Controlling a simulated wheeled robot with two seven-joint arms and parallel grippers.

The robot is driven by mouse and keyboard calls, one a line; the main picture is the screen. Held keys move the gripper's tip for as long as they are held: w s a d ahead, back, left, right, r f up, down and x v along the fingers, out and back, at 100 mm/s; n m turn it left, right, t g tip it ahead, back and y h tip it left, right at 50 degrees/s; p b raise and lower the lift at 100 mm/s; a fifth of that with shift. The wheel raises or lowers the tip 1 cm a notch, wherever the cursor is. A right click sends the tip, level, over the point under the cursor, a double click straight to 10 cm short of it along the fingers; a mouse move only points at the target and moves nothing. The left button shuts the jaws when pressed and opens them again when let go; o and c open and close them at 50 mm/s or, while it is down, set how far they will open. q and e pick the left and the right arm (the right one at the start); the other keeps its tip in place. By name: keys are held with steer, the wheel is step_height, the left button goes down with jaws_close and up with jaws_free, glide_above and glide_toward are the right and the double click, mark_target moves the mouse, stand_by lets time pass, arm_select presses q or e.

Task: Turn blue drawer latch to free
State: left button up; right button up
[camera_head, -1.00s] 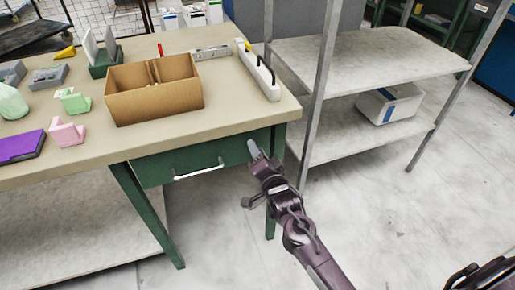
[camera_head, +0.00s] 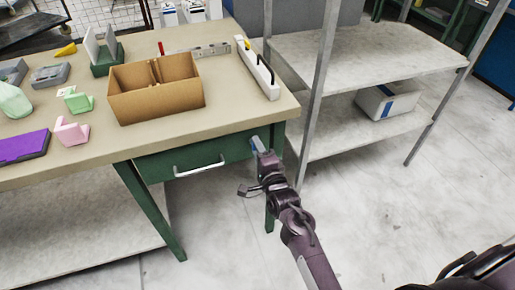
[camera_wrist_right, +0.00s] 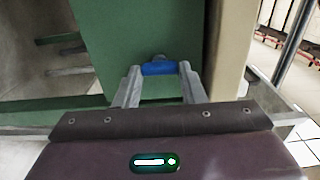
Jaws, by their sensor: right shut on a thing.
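The green drawer (camera_head: 215,158) under the workbench is closed, with a pale bar handle (camera_head: 199,168) on its front. The blue latch (camera_head: 256,143) is at the right end of the drawer front, partly hidden by my gripper. In the right wrist view the blue latch (camera_wrist_right: 160,68) lies crosswise between the two finger ends, in front of a grey round mount. My right gripper (camera_head: 264,152) is at the drawer front; in the wrist view its fingers (camera_wrist_right: 160,75) are shut on the latch. My left gripper is not in view.
On the bench top (camera_head: 225,117) are a cardboard box (camera_head: 155,98), a white power strip (camera_head: 257,67) and a purple case (camera_head: 22,145). A grey metal shelf (camera_head: 365,60) stands close to the right. The floor in front is clear.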

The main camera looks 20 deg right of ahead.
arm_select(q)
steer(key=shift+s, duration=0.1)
arm_select(e)
steer(key=o, duration=1)
arm_select(q)
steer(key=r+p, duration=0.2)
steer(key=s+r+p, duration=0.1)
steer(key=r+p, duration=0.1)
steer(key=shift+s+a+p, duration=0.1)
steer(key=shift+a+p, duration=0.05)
steer(key=shift+p, duration=0.15)
arm_select(e)
steer(key=s, duration=0.7)
steer(key=shift+s+d, duration=0.15)
steer(key=shift+s, duration=0.25)
